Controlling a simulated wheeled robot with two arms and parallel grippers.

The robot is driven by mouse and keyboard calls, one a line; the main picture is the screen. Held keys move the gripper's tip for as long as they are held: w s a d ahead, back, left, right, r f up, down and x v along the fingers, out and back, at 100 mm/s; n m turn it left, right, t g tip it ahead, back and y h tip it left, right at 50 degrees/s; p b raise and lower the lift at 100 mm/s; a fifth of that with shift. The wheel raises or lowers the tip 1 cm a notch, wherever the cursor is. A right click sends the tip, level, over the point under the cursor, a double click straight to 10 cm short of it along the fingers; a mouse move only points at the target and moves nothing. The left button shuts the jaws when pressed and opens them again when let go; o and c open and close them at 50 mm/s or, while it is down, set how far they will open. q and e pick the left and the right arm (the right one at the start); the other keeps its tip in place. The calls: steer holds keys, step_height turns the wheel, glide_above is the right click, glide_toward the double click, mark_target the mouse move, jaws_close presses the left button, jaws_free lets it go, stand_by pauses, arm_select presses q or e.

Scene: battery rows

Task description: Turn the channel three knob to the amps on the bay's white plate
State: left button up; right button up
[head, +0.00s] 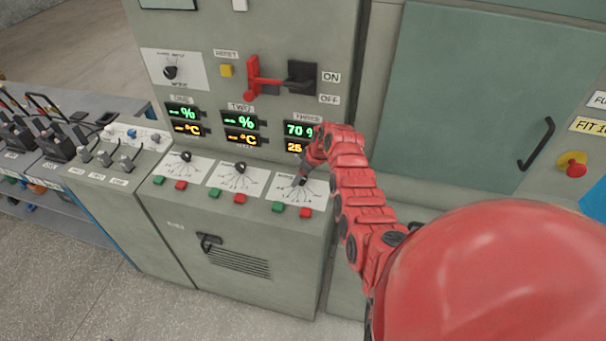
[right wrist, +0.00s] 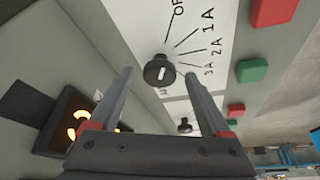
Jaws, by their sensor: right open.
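The channel three knob (right wrist: 160,70) is black with a white mark, on a white dial plate (right wrist: 213,15) that reads OFF, 1A, 2A and 3A. I cannot tell which line the mark points to. My right gripper (right wrist: 158,74) is open, with its fingers on either side of the knob; I see no clear contact. In the head view my right gripper (head: 304,179) reaches down to the channel three dial plate (head: 318,190) and mostly hides the knob. I cannot make out a white plate with a readable amps figure. My left gripper is out of view.
Channel three's display (head: 298,129) reads 70 above 25, partly hidden by my arm. Dials for channel one (head: 186,156) and channel two (head: 240,168) stand to the left. Green (head: 278,207) and red (head: 305,212) buttons sit just below. A red lever (head: 252,78) is above.

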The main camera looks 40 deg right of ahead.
jaws_close()
stand_by(0.5)
